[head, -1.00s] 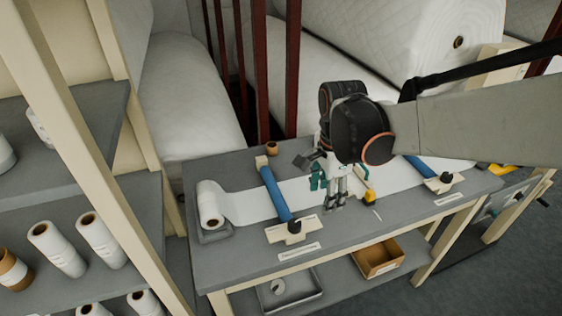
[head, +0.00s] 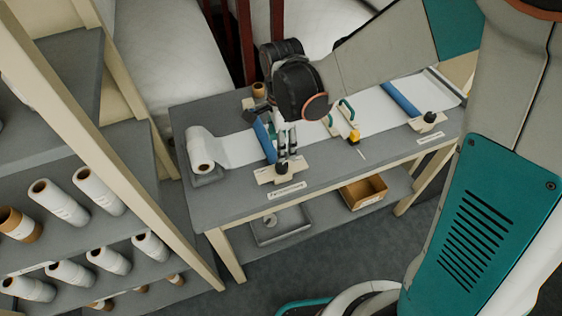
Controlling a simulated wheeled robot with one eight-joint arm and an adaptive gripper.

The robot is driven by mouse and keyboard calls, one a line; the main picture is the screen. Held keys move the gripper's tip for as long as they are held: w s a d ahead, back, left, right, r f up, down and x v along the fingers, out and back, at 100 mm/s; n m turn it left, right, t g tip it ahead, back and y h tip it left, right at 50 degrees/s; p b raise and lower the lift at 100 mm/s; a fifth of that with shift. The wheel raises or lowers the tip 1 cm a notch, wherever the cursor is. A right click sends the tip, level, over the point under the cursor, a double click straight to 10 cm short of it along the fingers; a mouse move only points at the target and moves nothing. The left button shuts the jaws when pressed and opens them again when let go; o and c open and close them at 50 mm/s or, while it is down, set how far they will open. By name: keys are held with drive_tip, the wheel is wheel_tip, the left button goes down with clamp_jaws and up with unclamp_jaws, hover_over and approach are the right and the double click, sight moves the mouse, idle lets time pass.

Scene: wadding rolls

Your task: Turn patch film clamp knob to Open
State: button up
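Two film clamps with blue bars lie across the white film on the grey bench. The left clamp has a blue bar (head: 264,141), a cream base (head: 264,176) and a small black knob (head: 282,168). The right clamp has a blue bar (head: 400,99), a cream base (head: 421,125) and a black knob (head: 430,116). The labels are too small to read, so I cannot tell which clamp is the patch film clamp. My gripper (head: 286,154) points down at the left clamp's knob, its two fingers apart with nothing visible between them. I cannot tell whether it touches the knob.
A white film roll (head: 202,164) sits at the bench's left end. Green-handled tools (head: 347,109) and a yellow item (head: 354,137) lie between the clamps. A cardboard box (head: 363,192) and a grey tray (head: 284,232) are on the lower shelf. A rack of rolls stands left.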

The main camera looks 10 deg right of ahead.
sight(282, 164)
wheel_tip(282, 164, down, 10)
drive_tip(key=b, duration=0.5)
drive_tip(key=shift+r+b, duration=0.25)
drive_tip(key=shift+b, duration=0.1)
drive_tip(key=c, duration=1.1)
